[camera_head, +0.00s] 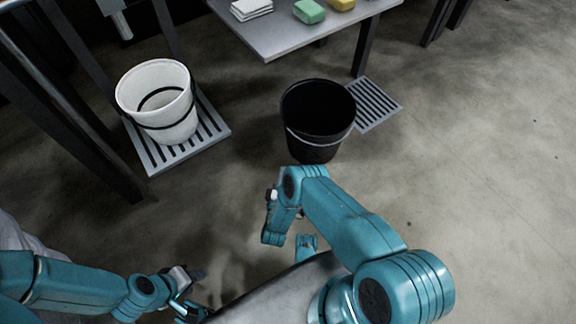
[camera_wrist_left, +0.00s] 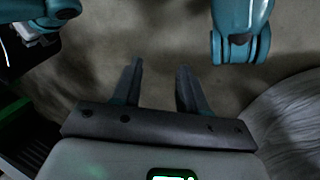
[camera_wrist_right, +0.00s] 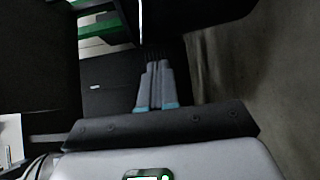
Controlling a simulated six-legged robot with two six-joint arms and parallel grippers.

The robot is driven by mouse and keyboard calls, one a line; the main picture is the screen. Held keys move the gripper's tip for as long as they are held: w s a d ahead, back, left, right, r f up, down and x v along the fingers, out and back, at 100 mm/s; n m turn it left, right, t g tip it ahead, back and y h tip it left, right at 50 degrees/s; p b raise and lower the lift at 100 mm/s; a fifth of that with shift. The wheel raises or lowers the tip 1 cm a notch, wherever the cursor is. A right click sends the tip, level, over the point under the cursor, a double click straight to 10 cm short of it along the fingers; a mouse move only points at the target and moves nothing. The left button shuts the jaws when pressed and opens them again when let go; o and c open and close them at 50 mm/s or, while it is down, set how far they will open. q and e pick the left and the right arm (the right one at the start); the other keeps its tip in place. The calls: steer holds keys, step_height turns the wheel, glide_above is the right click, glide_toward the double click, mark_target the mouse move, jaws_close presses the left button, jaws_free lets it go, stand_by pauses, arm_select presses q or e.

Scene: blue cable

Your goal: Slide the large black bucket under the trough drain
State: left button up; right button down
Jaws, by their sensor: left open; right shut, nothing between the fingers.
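The large black bucket (camera_head: 318,140) stands upright on the floor in the middle of the head view, with a thin pale handle across its front. A grey spout-like fitting (camera_head: 119,22), possibly the trough drain, hangs at the upper left, above and behind a white bucket (camera_head: 176,125). My right gripper is shut and empty in the right wrist view (camera_wrist_right: 155,82), in front of a dark surface I cannot identify for sure. In the head view my right wrist is just in front of the black bucket, its fingertips mostly hidden. My left gripper (camera_head: 198,291) is open and empty at the lower left; it also shows in the left wrist view (camera_wrist_left: 160,85).
The white bucket, with a black band, stands on a slatted grate (camera_head: 217,129). A second grate (camera_head: 375,105) lies right of the black bucket. A grey table (camera_head: 290,37) behind holds a white stack, green block and yellow block. Floor between the buckets is clear.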

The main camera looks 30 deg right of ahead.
arm_select(q)
steer(key=shift+t, duration=0.7)
steer(key=w+f+b, duration=0.2)
steer(key=f+b, duration=0.1)
steer(key=w+f+b, duration=0.1)
steer(key=f, duration=0.1)
steer(key=shift+w+a+b, duration=0.15)
steer(key=shift+b, duration=0.2)
arm_select(e)
steer(key=s+d+x, duration=0.1)
steer(key=d+x, duration=0.1)
steer(key=x, duration=1)
steer(key=shift+s, duration=0.45)
arm_select(q)
steer(key=shift+r, duration=0.15)
arm_select(e)
steer(key=shift+d, duration=0.2)
